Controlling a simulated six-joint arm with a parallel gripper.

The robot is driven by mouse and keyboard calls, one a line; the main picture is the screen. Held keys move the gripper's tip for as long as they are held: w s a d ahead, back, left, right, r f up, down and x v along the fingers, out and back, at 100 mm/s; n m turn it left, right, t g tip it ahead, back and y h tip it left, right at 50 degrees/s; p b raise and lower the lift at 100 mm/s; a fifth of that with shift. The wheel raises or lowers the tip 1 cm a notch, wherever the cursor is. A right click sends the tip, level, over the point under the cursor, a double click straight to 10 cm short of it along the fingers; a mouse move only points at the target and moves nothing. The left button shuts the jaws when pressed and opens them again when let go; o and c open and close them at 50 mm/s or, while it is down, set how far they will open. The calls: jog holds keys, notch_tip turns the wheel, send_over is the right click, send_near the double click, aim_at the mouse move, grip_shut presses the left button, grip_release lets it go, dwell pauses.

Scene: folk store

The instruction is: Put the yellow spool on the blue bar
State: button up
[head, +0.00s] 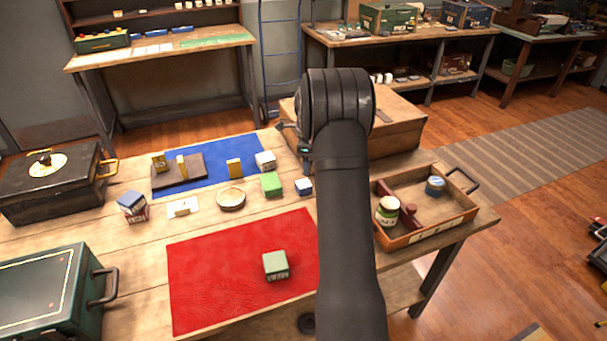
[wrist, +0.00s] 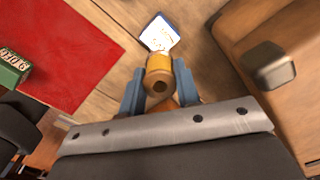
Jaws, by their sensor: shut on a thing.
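The yellow spool (wrist: 159,76) shows in the wrist view between the two blue-grey fingers of my gripper (wrist: 160,90), which is shut on it. In the head view my arm hides the spool and the fingertips. A flat blue strip (head: 217,153) lies along the back of the wooden table. A dark board (head: 190,180) with yellow upright pieces and another yellow piece (head: 234,168) rest on it. A white block with blue edges (wrist: 158,32) lies just beyond the spool in the wrist view.
A red mat (head: 215,300) bears a green block (head: 276,265). A green block (head: 271,184), a round tin (head: 231,198) and a blue-white block (head: 304,186) stand near the blue strip. A wooden tray (head: 425,232) is at right. A large wooden box (head: 400,135) stands behind my arm.

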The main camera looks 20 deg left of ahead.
jog(key=shift+a+f, duration=0.4)
jog(key=shift+a, duration=0.3)
jog(key=shift+f, duration=2)
jog(key=shift+f, duration=0.1)
jog(key=o, duration=0.9)
jog(key=shift+o, duration=0.2)
notch_tip(320, 180, up, 12)
jog(key=shift+r, duration=0.15)
